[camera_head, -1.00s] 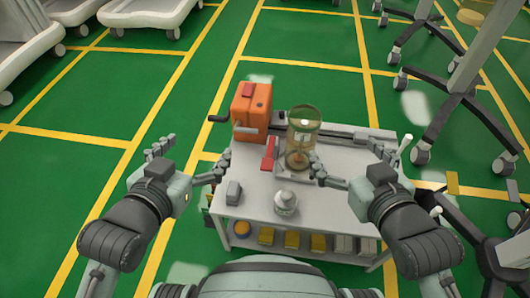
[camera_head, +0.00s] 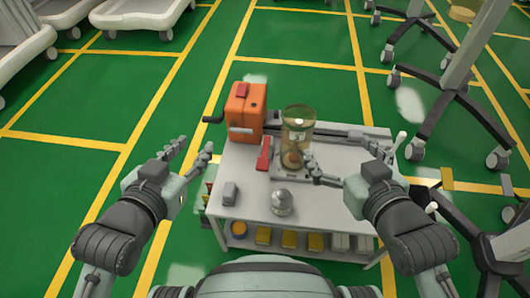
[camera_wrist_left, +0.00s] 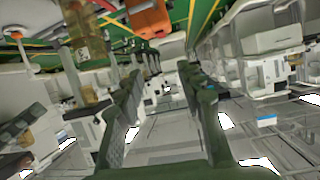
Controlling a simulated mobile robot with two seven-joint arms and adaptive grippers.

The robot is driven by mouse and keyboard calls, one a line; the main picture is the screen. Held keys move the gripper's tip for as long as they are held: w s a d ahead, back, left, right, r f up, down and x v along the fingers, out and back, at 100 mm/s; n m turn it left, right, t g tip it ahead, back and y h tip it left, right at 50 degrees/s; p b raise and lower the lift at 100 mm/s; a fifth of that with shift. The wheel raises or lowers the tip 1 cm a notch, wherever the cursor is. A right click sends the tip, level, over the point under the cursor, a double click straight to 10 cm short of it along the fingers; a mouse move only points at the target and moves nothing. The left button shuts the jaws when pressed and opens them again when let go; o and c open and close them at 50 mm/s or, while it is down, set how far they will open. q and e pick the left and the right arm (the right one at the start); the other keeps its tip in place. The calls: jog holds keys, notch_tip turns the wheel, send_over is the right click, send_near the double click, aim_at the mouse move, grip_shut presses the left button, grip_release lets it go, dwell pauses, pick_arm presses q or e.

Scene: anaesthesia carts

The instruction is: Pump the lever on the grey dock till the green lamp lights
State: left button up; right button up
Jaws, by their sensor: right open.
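The grey dock (camera_head: 281,174) is on the white cart top, under a tall amber see-through canister (camera_head: 298,132). A red lever (camera_head: 265,153) sits at the dock's left side. I cannot make out a lit green lamp. My left gripper (camera_head: 194,150) is open and empty, left of the cart and apart from the lever. Its two fingers also show apart in the left wrist view (camera_wrist_left: 160,85), with the canister (camera_wrist_left: 85,50) beyond them. My right gripper (camera_head: 340,156) is open over the cart's right half, one finger close to the canister.
An orange box (camera_head: 245,112) with a dark crank stands at the cart's back left. A small grey block (camera_head: 230,193) and a silver-white round jar (camera_head: 282,203) stand near the front edge. Wheeled stand legs (camera_head: 460,100) are at the right.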

pick_arm(q)
grip_shut()
dwell(1.2)
